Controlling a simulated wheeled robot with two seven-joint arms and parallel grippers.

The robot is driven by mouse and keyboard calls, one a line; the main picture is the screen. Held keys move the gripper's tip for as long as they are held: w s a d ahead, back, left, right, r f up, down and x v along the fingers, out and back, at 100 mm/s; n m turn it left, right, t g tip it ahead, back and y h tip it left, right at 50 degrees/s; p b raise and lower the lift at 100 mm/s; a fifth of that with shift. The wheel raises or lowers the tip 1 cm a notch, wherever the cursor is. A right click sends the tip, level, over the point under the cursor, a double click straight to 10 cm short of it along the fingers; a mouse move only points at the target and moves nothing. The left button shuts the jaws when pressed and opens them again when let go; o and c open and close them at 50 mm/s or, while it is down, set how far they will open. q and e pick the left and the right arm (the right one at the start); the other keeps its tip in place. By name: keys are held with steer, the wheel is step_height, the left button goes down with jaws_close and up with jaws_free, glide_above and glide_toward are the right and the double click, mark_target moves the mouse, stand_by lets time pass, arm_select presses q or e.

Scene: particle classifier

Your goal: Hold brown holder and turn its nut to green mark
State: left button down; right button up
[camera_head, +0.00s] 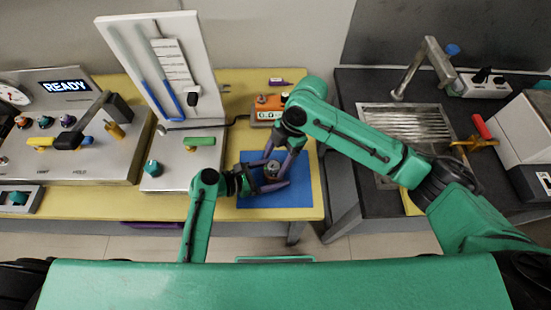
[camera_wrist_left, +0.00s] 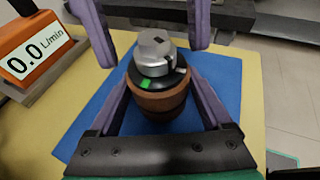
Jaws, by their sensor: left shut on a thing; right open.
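The brown holder (camera_wrist_left: 158,102) stands on a blue mat (camera_wrist_left: 232,84), with a black collar bearing a green mark (camera_wrist_left: 146,85) on its near side. A grey metal nut (camera_wrist_left: 154,55) sits on top; its notched, light-edged side points right of the green mark. The nut also shows small in the head view (camera_head: 272,167). My left gripper (camera_head: 268,180) is shut on the brown holder, purple fingers on both sides in the left wrist view (camera_wrist_left: 160,90). My right gripper (camera_head: 280,158) is open above the holder; its fingers hang apart on either side beyond the nut.
An orange flow meter (camera_wrist_left: 32,48) reading 0.0 L/min stands beside the mat. A white panel with blue tubes (camera_head: 160,65) and a control console (camera_head: 70,130) stand left. A dark counter with a sink (camera_head: 405,122) lies right, past a gap.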

arm_select(q)
steer(key=shift+w, duration=0.1)
arm_select(e)
jaws_close()
steer(key=shift+f+m, duration=0.1)
steer(key=shift+m, duration=0.3)
steer(key=m+t, duration=0.1)
steer(key=m, duration=0.1)
steer(key=m+t, duration=0.1)
steer(key=m, duration=0.2)
steer(key=shift+s+y, duration=0.15)
steer(key=shift+y, duration=0.15)
steer(key=m+t, duration=0.1)
steer(key=m, duration=0.3)
steer(key=shift+s+t, duration=0.1)
steer(key=shift+t, duration=0.3)
steer(key=shift+m+t, duration=0.5)
steer(key=shift+m, duration=0.9)
jaws_free()
